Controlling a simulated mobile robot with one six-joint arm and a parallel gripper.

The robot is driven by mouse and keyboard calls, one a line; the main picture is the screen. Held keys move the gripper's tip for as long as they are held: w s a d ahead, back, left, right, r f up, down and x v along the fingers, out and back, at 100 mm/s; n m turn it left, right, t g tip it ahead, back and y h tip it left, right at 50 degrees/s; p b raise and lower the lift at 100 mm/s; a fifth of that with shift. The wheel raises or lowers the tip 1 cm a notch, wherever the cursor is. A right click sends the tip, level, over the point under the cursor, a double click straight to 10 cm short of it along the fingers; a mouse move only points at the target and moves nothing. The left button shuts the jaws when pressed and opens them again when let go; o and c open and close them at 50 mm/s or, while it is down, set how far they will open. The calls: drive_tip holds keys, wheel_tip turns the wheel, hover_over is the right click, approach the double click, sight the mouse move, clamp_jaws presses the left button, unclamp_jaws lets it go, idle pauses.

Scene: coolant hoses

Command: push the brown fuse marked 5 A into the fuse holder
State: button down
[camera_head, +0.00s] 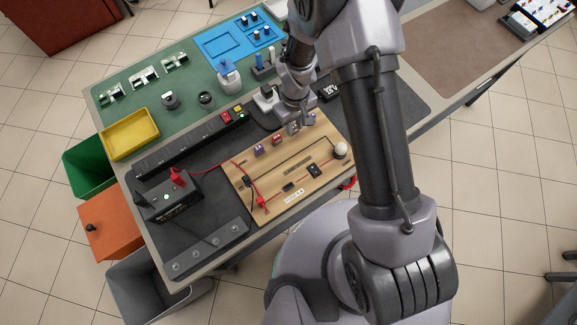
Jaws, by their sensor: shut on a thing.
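My gripper (294,125) points down over the back right part of the wooden board (240,182). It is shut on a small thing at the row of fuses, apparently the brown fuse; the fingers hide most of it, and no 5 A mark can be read. A purple fuse (259,150) and a red fuse (277,140) stand in the row to the left. Another reddish piece (311,118) is just right of the gripper. A small black block (314,170) on the front right of the board looks like the fuse holder; its slot is too small to make out.
A white dome (341,149) stands at the board's right end. A black box (168,197) with red leads is left of the board. A black power strip (185,140) runs behind. A yellow tray (129,133) is at the back left. My arm hides the right side.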

sight(294, 127)
drive_tip(key=shift+r, duration=0.15)
drive_tip(key=shift+r+p, duration=1.95)
drive_tip(key=shift+r, duration=0.95)
drive_tip(key=shift+s+f+m+b, duration=0.15)
drive_tip(key=shift+s+m+b, duration=0.05)
drive_tip(key=shift+m+b, duration=0.3)
drive_tip(key=s+m+b, duration=0.5)
drive_tip(key=m+b, duration=0.2)
drive_tip(key=m, duration=0.4)
drive_tip(key=s+a+m+b, duration=0.1)
drive_tip(key=s+m+b, duration=0.5)
drive_tip(key=m, duration=0.6)
drive_tip(key=s+f+m+b, duration=0.1)
drive_tip(key=s+m+b, duration=0.5)
drive_tip(key=m+b, duration=0.3)
drive_tip(key=shift+a+m, duration=0.2)
drive_tip(key=shift+m, duration=0.55)
drive_tip(key=shift+a+m, duration=0.15)
drive_tip(key=shift+m, duration=0.6)
drive_tip(key=shift+f, duration=1.65)
